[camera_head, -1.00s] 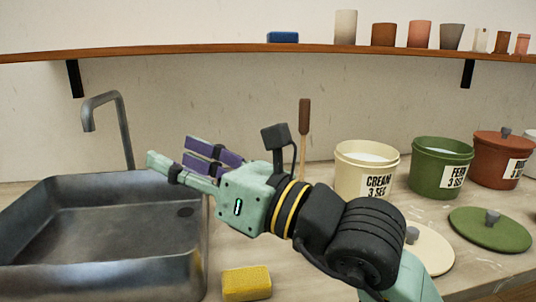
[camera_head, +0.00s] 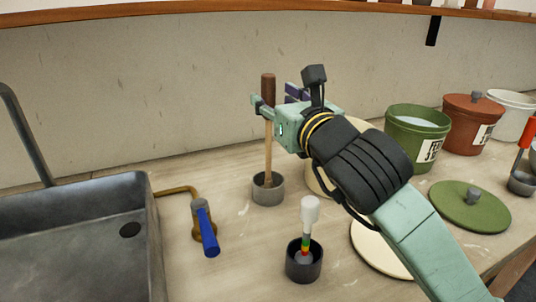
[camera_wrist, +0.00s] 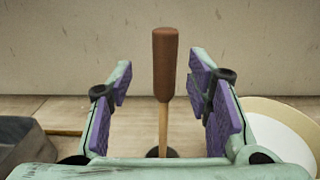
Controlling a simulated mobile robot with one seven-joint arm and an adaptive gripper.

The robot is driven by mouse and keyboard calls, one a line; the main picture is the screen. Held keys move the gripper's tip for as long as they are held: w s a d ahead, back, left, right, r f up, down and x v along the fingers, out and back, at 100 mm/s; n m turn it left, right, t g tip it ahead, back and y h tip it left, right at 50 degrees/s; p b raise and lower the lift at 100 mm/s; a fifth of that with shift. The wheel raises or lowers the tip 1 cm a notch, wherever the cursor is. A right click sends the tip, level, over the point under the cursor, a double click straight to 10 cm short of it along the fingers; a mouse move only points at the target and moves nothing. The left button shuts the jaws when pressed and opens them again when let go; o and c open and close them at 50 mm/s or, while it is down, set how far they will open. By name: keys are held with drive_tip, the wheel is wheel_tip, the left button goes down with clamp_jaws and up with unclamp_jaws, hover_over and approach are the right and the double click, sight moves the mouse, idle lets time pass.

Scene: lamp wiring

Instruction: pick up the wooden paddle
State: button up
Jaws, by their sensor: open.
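The wooden paddle (camera_head: 268,127) stands upright in a grey cup (camera_head: 268,189) on the counter, with its dark brown handle up and its pale shaft down in the cup. Its lower end is hidden in the cup. My gripper (camera_head: 268,100) is at handle height, close to the paddle. In the wrist view, my gripper (camera_wrist: 163,92) is open, with purple pads on both sides. The paddle's handle (camera_wrist: 165,65) shows upright between the fingers in that view, with a gap on each side. I cannot tell how far beyond the fingertips it stands.
A sink (camera_head: 75,235) is at the left. Behind my arm are a cream bucket, partly hidden, a green bucket (camera_head: 416,138) and a red-brown bucket (camera_head: 468,125). Lids lie on the counter.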

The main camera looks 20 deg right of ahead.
sight(271, 93)
drive_tip(key=w+p, duration=0.1)
drive_tip(key=w, duration=0.1)
drive_tip(key=w+p, duration=0.1)
drive_tip(key=w, duration=0.1)
drive_tip(key=shift+w+d+p, duration=0.2)
drive_tip(key=shift+w+p, duration=0.15)
drive_tip(key=shift+w, duration=0.3)
clamp_jaws()
idle(0.4)
